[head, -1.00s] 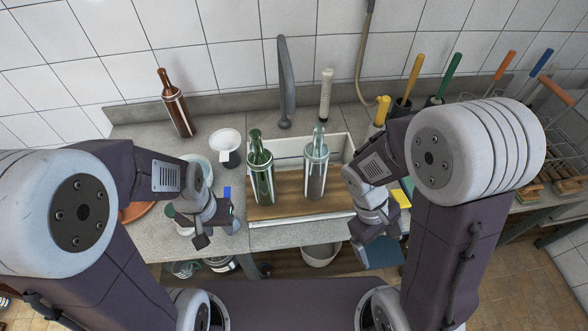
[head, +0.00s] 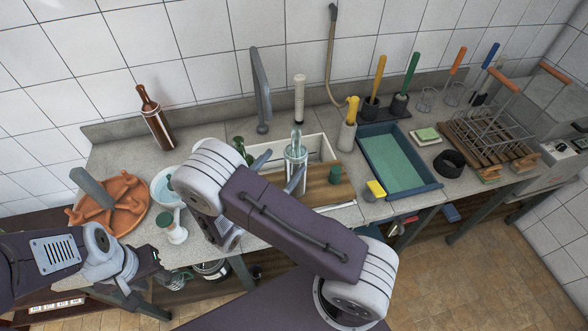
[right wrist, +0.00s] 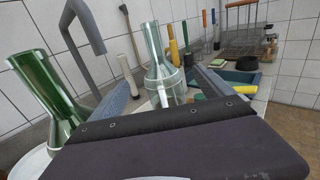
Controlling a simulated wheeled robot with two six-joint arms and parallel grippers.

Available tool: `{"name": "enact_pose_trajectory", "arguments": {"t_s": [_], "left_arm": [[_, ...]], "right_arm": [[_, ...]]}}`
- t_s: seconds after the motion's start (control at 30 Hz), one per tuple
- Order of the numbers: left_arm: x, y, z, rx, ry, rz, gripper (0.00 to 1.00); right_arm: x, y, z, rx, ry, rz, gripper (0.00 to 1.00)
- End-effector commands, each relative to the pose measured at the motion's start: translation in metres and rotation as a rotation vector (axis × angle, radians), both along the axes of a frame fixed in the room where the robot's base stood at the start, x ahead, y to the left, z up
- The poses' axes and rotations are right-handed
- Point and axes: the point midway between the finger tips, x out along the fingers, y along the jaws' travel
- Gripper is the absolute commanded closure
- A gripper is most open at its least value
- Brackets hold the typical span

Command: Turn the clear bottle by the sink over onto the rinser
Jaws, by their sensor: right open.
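The clear bottle (head: 297,152) stands upright by the sink (head: 325,147). It also shows in the right wrist view (right wrist: 161,72). My right gripper (head: 284,168) is open, its grey fingers (right wrist: 160,95) on either side of the clear bottle, without a clear sign of contact. A green bottle (right wrist: 48,95) is left of these fingers; in the head view my right arm mostly hides it. I cannot make out the rinser for sure; the white dish seen earlier is behind my right arm. My left gripper (head: 153,268) is low at the left, away from the bottles; its jaws are unclear.
A brown bottle (head: 156,120) stands at the back left. A pale bowl (head: 166,186) and a terracotta dish (head: 126,203) are on the left. A grey tap (head: 261,90) rises behind the sink. A blue-rimmed tray (head: 396,160) and a wire rack (head: 495,130) are on the right.

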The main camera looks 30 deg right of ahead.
Motion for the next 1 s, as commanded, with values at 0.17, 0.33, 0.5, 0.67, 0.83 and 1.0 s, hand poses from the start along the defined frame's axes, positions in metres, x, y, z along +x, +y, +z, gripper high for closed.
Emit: {"name": "enact_pose_trajectory", "arguments": {"t_s": [0.17,0.33,0.5,0.67,0.83,1.0], "left_arm": [[0.000,0.000,0.006,0.000,0.000,0.000,0.64],[0.000,0.000,0.013,0.000,0.000,0.000,0.64],[0.000,0.000,0.015,0.000,0.000,0.000,0.64],[0.000,0.000,0.028,0.000,0.000,0.000,0.64],[0.000,0.000,0.030,0.000,0.000,0.000,0.64],[0.000,0.000,0.029,0.000,0.000,0.000,0.64]], "right_arm": [[0.000,-0.003,-0.040,0.000,0.002,-0.003,0.09],[0.011,-0.022,-0.038,0.002,-0.001,-0.004,0.09],[0.015,-0.027,-0.037,0.002,0.000,-0.004,0.09],[0.029,-0.053,-0.035,0.001,0.000,-0.008,0.09],[0.037,-0.066,-0.038,0.002,-0.001,-0.003,0.09],[0.037,-0.066,-0.039,0.002,-0.001,-0.002,0.09]]}}
